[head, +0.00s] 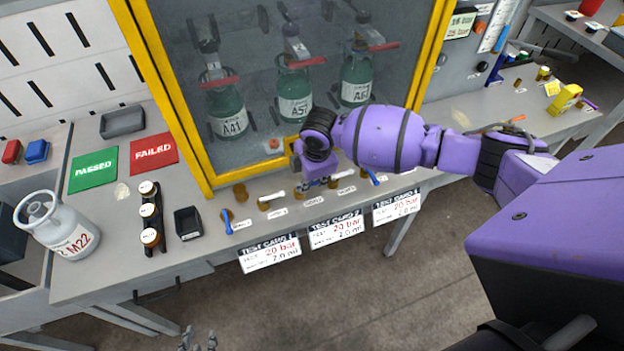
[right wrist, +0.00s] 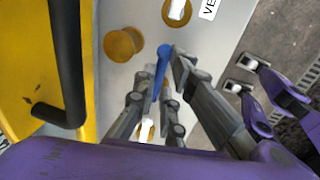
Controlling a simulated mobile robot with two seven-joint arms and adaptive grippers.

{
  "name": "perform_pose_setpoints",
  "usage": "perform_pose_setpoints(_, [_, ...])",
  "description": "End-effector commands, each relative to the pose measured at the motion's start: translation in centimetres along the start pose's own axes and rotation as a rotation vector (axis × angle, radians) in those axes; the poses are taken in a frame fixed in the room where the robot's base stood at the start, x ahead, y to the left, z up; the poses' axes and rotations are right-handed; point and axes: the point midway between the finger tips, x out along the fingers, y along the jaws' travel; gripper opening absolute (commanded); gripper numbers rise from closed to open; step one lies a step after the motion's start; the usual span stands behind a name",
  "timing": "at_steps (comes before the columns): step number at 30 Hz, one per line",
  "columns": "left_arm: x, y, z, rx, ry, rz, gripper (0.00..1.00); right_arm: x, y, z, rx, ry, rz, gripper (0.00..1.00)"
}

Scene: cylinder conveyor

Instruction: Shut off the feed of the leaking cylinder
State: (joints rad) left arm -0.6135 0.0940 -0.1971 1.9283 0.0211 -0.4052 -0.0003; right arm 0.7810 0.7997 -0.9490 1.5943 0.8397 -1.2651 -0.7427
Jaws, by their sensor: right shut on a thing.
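Three green cylinders stand behind the glass of a yellow-framed cabinet: A41 (head: 227,112), A57 (head: 294,98) and A67 (head: 356,80). I cannot see which one leaks. Brass valves with blue or white levers line the bench front; a blue lever (head: 227,222) is at the left and another (head: 371,176) at the right. My right gripper (head: 318,182) is at the middle of this row, hiding part of it. In the right wrist view its fingers are shut on a blue valve lever (right wrist: 161,66). My left gripper (head: 199,343) is at the bottom edge, fingers apart, empty.
Test cards (head: 270,252) hang along the bench front. A grey cylinder M22 (head: 62,226), a black rack (head: 150,215) of small capped items and a black tray (head: 188,223) stand at left. Green PASSED (head: 94,170) and red FAILED (head: 154,154) mats lie behind them.

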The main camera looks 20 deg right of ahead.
Motion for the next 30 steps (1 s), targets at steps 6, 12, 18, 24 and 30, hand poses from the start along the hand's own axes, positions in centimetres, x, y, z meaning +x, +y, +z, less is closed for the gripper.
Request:
perform_pose_setpoints(6, [0.0,0.1,-0.1,0.000,0.002,0.001,0.25,-0.6,1.0,0.2,0.006,-0.001,0.023,0.23])
perform_pose_setpoints(12, [0.0,0.1,-0.2,0.000,0.002,0.003,0.25,-0.3,0.7,0.1,0.004,-0.001,0.015,0.25])
perform_pose_setpoints(18, [0.1,0.2,-0.1,0.000,0.001,0.003,0.25,-0.2,0.4,0.0,0.002,0.000,0.009,0.25])
perform_pose_setpoints(24, [0.0,0.2,0.0,-0.001,0.000,0.002,0.25,-1.1,0.4,0.0,0.001,0.001,0.009,0.25])
perform_pose_setpoints(30, [0.0,0.1,0.0,0.000,-0.001,0.002,0.25,-4.9,0.4,0.1,0.000,0.001,0.012,0.25])
